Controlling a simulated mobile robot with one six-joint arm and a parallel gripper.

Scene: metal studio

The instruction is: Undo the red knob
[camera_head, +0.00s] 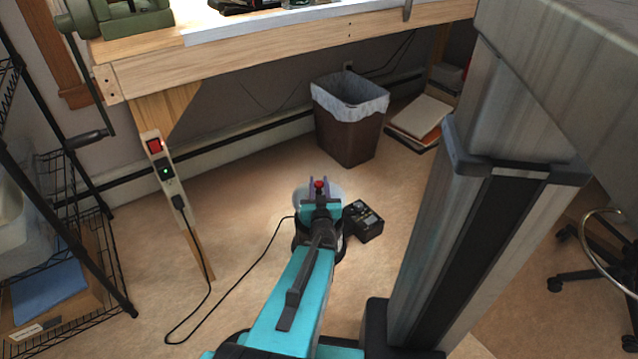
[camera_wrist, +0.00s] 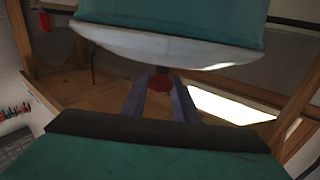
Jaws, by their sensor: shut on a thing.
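The red knob (camera_head: 319,184) shows as a small red spot between the purple fingers of my gripper (camera_head: 319,188), low in the middle of the head view. In the wrist view the red knob (camera_wrist: 159,83) sits between the tips of the two fingers (camera_wrist: 160,88), with a small dark part just above it. My gripper is shut on the knob. Whether the knob is still joined to anything is hidden. A pale, rounded surface shows behind the fingers in the head view, partly covered by my arm.
A black box (camera_head: 364,222) stands on the floor right of my gripper. A dark bin (camera_head: 347,140) with a white liner stands beyond. A cord runs from the outlet strip (camera_head: 160,165) across the floor. A wire rack (camera_head: 75,230) is at left, a wooden bench (camera_head: 270,58) above.

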